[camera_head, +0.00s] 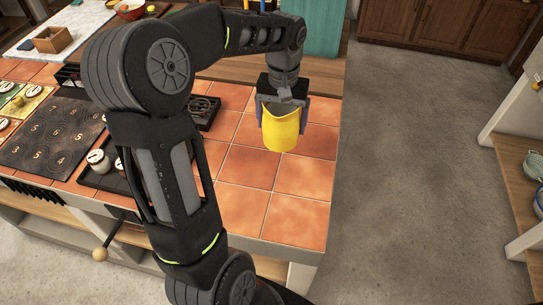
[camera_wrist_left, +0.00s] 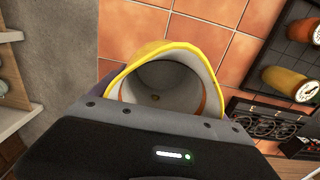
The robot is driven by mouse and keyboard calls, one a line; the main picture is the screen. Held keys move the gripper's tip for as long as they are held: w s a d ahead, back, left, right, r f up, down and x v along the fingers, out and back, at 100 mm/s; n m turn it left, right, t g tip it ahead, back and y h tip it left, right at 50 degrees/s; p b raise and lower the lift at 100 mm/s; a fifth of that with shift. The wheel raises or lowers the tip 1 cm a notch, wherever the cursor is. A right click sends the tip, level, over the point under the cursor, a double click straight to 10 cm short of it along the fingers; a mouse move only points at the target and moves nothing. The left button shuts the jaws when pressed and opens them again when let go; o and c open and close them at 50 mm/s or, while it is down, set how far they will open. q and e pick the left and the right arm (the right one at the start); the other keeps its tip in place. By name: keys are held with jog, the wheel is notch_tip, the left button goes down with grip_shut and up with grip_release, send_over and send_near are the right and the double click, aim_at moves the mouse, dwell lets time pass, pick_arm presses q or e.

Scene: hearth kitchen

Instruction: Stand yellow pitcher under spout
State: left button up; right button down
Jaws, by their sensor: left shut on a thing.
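The yellow pitcher (camera_head: 281,128) is in my left gripper (camera_head: 284,104), over the right part of the tiled counter. The gripper's fingers close on the pitcher's sides near its rim. The pitcher looks roughly upright; I cannot tell whether its base touches the tiles. In the left wrist view the pitcher's yellow rim (camera_wrist_left: 170,48) and grey inside show, with nothing seen in it but a small dark spot at the bottom. I cannot make out a spout in either view. My right gripper is not in view.
Bare terracotta tiles (camera_head: 250,168) lie in front of the pitcher, with the counter's right edge close by. A black rack (camera_head: 205,112) and a tray with jars (camera_head: 98,161) stand to the left. A dark numbered mat (camera_head: 52,135) lies farther left. A shelf unit (camera_head: 520,150) stands across the floor.

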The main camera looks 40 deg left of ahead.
pick_arm(q)
jog(key=shift+f+p, duration=0.3)
jog(key=shift+f, duration=2.8)
jog(key=shift+f, duration=1.85)
jog(key=shift+f, duration=0.2)
jog(key=o, duration=1.5)
jog(key=shift+r, duration=0.1)
